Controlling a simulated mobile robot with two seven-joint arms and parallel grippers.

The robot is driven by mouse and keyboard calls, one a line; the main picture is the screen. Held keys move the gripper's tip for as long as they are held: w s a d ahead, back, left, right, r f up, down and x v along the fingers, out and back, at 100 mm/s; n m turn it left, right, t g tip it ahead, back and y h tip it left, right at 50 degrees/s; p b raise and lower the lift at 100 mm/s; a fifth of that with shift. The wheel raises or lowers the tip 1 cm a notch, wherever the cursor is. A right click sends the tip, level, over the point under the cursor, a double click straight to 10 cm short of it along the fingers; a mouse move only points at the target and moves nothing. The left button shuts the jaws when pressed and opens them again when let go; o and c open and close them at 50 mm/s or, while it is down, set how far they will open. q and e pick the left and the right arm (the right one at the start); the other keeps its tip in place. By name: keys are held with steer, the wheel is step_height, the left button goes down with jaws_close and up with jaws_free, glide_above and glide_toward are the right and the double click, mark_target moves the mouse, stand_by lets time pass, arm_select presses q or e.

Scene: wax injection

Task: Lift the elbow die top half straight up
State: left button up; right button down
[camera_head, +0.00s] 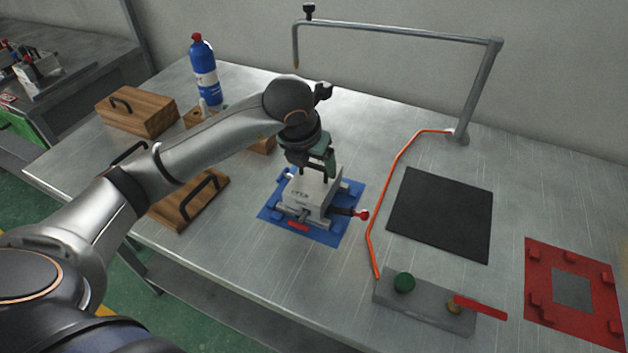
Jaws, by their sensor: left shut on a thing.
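The elbow die (310,197) is a pale metal block on a blue mat (275,217) in the middle of the table. A rod with a red knob (362,214) sticks out to its right. My left gripper (318,171) is above the die, pointing down, and is shut on the die top half (315,185). My arm comes in from the left. The fingertips partly cover the top of the die. I cannot tell whether there is a gap between the halves. My right gripper is not in view.
Wooden blocks with black handles (138,110) and a blue bottle (204,75) stand at left. A black mat (442,212), a grey block with a green knob and red lever (425,302), and a red fixture (575,337) lie at right. A metal post with an overhead bar (478,92) stands behind.

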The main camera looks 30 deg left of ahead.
arm_select(q)
jaws_close()
steer(key=shift+r, duration=0.1)
stand_by(0.4)
